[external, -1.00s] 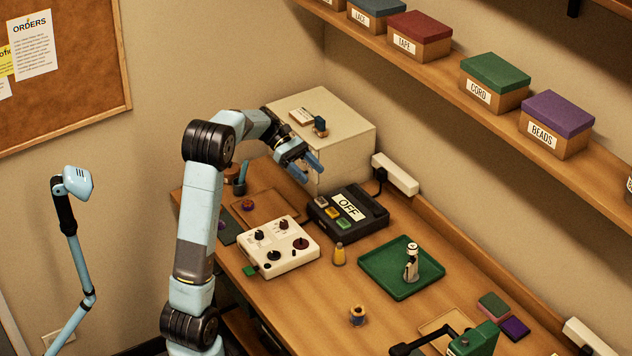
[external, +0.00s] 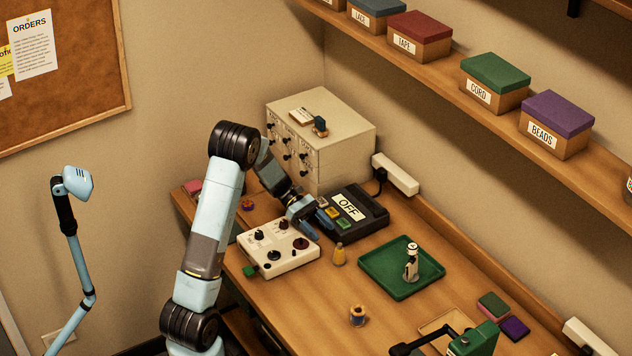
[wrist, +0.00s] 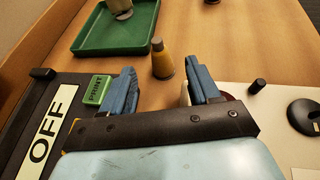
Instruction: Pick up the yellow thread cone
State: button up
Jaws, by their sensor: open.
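The yellow thread cone (external: 339,254) stands upright on the wooden table, between the white control box and the green tray. It also shows in the wrist view (wrist: 162,62), upright, beyond my fingertips and roughly between them. My gripper (external: 318,222) is open and empty, above the gap between the white box and the black device, a short way from the cone. In the wrist view its two blue fingers (wrist: 163,82) are spread apart, with the cone apart from both.
The black device (external: 374,205) with an OFF sign and the white control box (external: 292,262) with knobs flank my gripper. The green tray (external: 376,281) holds a white-topped object (external: 411,264). A small spool (external: 357,315) stands nearer the front. Bare table lies around the cone.

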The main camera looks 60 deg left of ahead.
aim_at(340, 248)
jog(key=shift+w+x, duration=0.2)
jog(key=shift+x, duration=4.35)
jog(key=shift+r, duration=0.15)
jog(key=c, duration=1.1)
jog(key=shift+o, duration=0.2)
